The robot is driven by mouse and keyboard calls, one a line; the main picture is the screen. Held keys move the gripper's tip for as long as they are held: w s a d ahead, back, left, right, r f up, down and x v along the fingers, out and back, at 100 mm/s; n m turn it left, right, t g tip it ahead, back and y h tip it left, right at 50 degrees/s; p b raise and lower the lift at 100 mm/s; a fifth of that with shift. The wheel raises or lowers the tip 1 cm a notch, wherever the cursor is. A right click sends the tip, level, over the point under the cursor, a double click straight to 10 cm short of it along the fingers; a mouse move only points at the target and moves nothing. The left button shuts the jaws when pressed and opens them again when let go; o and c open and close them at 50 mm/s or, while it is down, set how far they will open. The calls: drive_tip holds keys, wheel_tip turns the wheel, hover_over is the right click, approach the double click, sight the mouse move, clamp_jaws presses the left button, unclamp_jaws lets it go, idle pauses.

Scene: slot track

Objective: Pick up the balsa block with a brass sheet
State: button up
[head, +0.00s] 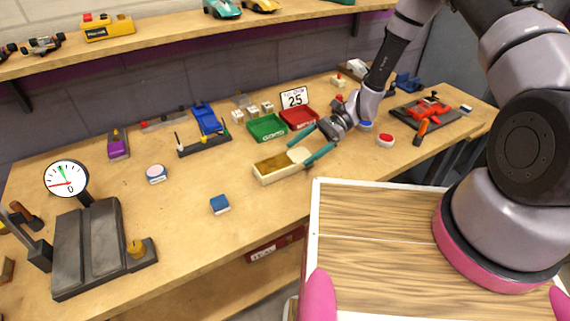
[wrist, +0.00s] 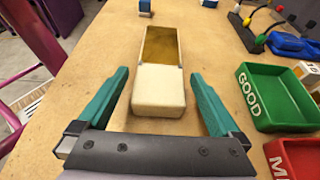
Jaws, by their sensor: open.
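The balsa block (head: 271,178) is a pale cream, elongated block lying on the workbench. A brass sheet (head: 279,164) lies in or on its top at the left part. In the wrist view the block (wrist: 158,89) points away from me, its rounded cream end nearest and the brass-coloured area (wrist: 158,45) farther off. My gripper (head: 310,148) is open at the block's right end. In the wrist view its teal fingers (wrist: 160,80) stand on either side of the block's near end, with a gap on both sides. The fingers do not visibly touch it.
A green GOOD tray (head: 267,128) and a red tray (head: 299,117) stand behind the block. A blue block (head: 220,204) lies to the front left. A dial gauge stand (head: 90,245) is at far left. The bench around the block's left side is clear.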

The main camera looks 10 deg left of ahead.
sight(294, 156)
drive_tip(key=shift+x, duration=2.8)
drive_tip(key=c, duration=1.2)
